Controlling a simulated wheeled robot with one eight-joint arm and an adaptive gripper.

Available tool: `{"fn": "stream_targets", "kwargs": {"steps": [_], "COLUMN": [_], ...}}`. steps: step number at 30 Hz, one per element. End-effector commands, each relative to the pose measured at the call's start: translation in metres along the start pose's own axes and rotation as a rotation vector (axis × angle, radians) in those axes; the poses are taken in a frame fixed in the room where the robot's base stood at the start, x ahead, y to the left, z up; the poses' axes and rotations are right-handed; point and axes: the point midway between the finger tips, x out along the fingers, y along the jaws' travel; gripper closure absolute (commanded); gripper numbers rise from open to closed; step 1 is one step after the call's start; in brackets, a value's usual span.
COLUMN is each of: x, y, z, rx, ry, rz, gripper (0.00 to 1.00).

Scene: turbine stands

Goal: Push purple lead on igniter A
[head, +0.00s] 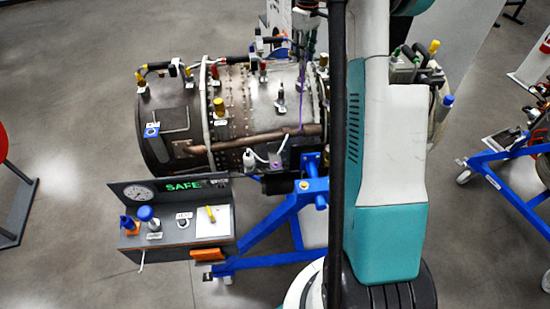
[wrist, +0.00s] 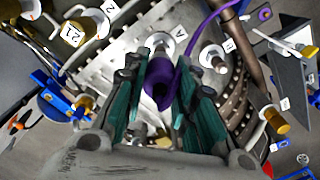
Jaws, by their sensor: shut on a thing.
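The purple lead (wrist: 160,82) has a dark-mouthed purple boot between the teal finger pads of my gripper (wrist: 160,72) in the wrist view. My gripper is shut on this boot. Its cable loops up and right to a purple end at the top right. Igniter A (wrist: 160,41), a pale metal post beside a label "A", stands just beyond the boot. From this view I cannot tell whether boot and post touch. In the head view my gripper (head: 303,50) is over the turbine's top, and the purple cable (head: 301,105) hangs below it. Igniter A is not clear there.
The turbine casing (head: 170,110) lies on a blue stand (head: 265,228) and carries several fittings and pipes. Another metal post (wrist: 212,56) stands right of igniter A. A grey panel (head: 130,192) reading "SAFE" stands at the front left. Open floor lies left.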

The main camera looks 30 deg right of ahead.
Motion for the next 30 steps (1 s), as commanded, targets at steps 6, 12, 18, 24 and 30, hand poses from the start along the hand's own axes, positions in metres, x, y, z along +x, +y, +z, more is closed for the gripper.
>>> {"fn": "stream_targets", "kwargs": {"steps": [6, 12, 18, 24, 30], "x": [0.0022, 0.0015, 0.0014, 0.0015, 0.0014], "y": [0.0, 0.0, 0.0, 0.0, 0.0], "z": [0.0, 0.0, 0.0, 0.0, 0.0], "rx": [0.0, 0.0, 0.0, 0.0, 0.0], "ry": [0.0, 0.0, 0.0, 0.0, 0.0], "rz": [0.0, 0.0, 0.0, 0.0, 0.0], "gripper": [1.0, 0.61, 0.51, 0.45, 0.45]}}
